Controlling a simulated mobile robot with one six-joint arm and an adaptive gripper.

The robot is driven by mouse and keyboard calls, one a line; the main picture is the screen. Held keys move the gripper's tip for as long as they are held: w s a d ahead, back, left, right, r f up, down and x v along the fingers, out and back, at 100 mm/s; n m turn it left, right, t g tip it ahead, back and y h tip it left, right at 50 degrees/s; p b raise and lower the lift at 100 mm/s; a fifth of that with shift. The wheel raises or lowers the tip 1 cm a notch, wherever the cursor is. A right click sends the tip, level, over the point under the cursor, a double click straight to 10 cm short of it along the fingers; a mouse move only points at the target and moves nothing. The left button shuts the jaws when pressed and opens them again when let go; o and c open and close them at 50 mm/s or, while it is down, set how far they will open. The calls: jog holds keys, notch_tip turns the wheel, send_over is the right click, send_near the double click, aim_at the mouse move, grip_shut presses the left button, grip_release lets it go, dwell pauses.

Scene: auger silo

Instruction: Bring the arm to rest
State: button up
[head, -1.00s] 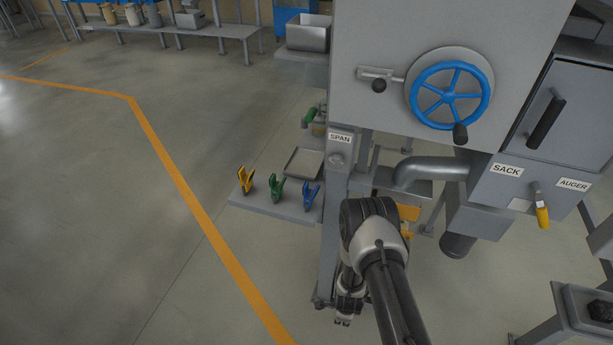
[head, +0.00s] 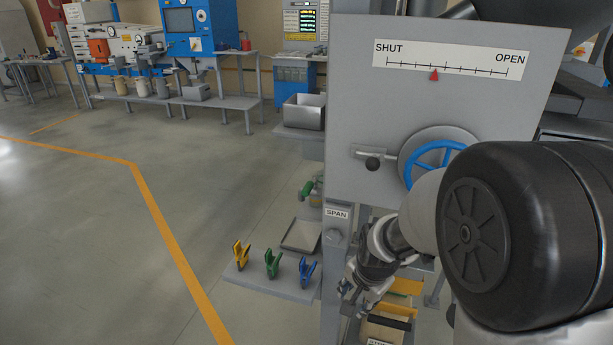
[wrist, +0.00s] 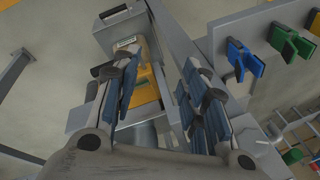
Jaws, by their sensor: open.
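My gripper (head: 362,292) is low in the head view, in front of the machine's lower frame and right of the clip shelf. In the wrist view my gripper (wrist: 155,95) has its two blue-padded fingers apart, with nothing held between them. A drawer-like bin with yellow parts (wrist: 145,85) shows beyond the fingers.
Yellow (head: 241,254), green (head: 272,264) and blue (head: 306,271) clips stand on a small shelf beside a shallow tray (head: 300,235). The grey machine panel (head: 360,120) carries a SHUT–OPEN scale with a red pointer near the middle. Open floor (head: 90,250) lies at left.

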jog(key=s+d+r+n, duration=0.1)
jog(key=s+r+n, duration=0.4)
jog(key=s+r, duration=0.7)
jog(key=s+d+r+n+t, duration=0.1)
jog(key=s+r+n, duration=0.3)
jog(key=s, duration=0.8)
jog(key=shift+s+d+r+n+h, duration=0.3)
jog(key=shift+r+n, duration=0.1)
jog(key=shift+r, duration=0.2)
